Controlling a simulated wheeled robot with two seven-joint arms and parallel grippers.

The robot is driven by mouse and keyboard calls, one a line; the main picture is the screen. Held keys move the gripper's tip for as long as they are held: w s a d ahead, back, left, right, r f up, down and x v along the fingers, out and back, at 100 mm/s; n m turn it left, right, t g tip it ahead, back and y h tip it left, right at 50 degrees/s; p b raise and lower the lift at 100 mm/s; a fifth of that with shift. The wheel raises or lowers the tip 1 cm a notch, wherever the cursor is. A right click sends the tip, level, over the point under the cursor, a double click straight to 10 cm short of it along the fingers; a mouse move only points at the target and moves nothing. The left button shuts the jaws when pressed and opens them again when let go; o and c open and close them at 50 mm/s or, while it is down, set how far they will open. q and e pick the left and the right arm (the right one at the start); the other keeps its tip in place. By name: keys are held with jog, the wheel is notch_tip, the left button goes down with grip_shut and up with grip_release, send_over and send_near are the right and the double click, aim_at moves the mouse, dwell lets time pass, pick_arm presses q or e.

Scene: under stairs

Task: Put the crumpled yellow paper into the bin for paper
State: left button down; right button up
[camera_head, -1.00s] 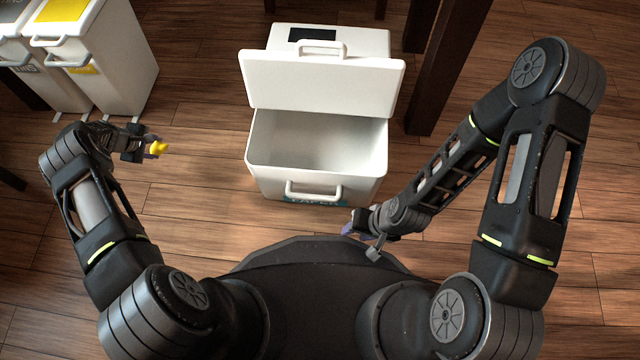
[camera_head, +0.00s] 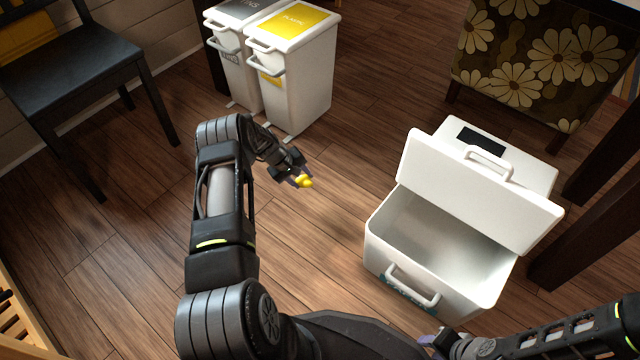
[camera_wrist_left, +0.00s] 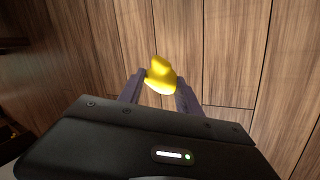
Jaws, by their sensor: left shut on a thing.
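The crumpled yellow paper (camera_head: 305,182) is held at the tips of my left gripper (camera_head: 298,178), above the wooden floor and to the left of the open bin. In the left wrist view the yellow paper (camera_wrist_left: 161,76) sits between the two fingers (camera_wrist_left: 160,88), which are shut on it. The white bin for paper (camera_head: 385,257) stands at the right with its lid (camera_head: 480,190) raised and its inside looking empty. A teal label shows partly on its front. My right gripper (camera_head: 438,343) is at the bottom edge, partly cut off; its jaws cannot be made out.
Two closed white bins, one with a yellow lid (camera_head: 297,24) and one with a grey lid (camera_head: 240,10), stand at the back. A dark chair (camera_head: 70,75) is at the left. A flowered seat (camera_head: 540,60) and dark posts are at the right. Floor between is clear.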

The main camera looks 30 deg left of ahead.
pick_arm(q)
jog(key=w+d+r+m+g+h, duration=0.1)
jog(key=d+r+m, duration=0.3)
jog(key=d+r, duration=0.5)
jog(key=w+d+r+m+g+h, duration=0.1)
jog(key=d+r+m, duration=0.3)
jog(key=d+r, duration=0.6)
jog(key=d+r+m+g, duration=0.2)
jog(key=d+r+m, duration=0.3)
jog(key=r, duration=1.3)
jog(key=d, duration=0.4)
jog(key=shift+w+d+h, duration=0.2)
jog(key=shift+w+h, duration=0.2)
